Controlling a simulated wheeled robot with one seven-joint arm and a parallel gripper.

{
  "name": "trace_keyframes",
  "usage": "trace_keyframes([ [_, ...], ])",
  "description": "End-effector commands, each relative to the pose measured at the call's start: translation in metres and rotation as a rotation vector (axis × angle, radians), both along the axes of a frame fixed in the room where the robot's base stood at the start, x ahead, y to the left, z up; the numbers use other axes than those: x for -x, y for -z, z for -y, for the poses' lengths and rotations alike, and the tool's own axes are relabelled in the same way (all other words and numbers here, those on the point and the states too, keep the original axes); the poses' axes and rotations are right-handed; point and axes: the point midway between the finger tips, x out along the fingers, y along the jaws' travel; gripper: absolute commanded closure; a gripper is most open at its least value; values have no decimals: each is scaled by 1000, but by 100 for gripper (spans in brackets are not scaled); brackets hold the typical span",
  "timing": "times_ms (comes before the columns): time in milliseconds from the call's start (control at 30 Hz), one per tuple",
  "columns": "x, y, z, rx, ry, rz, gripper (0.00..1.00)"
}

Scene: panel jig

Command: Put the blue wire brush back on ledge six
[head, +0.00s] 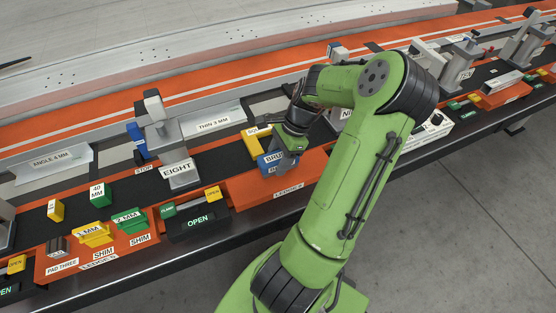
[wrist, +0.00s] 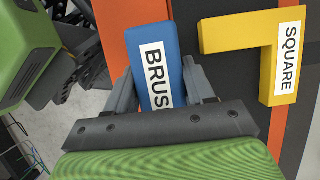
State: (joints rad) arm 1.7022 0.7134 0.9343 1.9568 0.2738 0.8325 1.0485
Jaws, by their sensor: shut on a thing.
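The blue wire brush (head: 266,168), with a white label starting "BRU", is in my gripper (head: 288,148) in the head view. In the wrist view the brush (wrist: 153,45) stands between the two grey fingers of my gripper (wrist: 160,85), which are shut on it. It is over or at the orange ledge (head: 310,168), whose front label looks like "LEDGE 6" but is small. I cannot tell whether the brush touches the ledge. My arm hides part of the ledge's right side.
A yellow square (wrist: 250,35) lies close to the right of the brush in the wrist view. The clamp marked EIGHT (head: 180,172) and a box marked OPEN (head: 198,222) stand to the left. Yellow and green shims (head: 95,236) lie on another orange ledge further left.

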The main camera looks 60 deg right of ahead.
Motion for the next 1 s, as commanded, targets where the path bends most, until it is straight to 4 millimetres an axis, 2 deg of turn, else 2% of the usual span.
trace_keyframes([
  [167,0,2,0,0,0,-1,75],
  [200,0,2,0,0,0,-1,41],
  [333,0,2,0,0,0,-1,21],
  [567,0,1,0,0,0,0,21],
  [667,0,-5,1,2,1,1,21],
  [767,4,-24,8,4,2,1,21],
  [1000,16,-86,29,4,1,1,21],
])
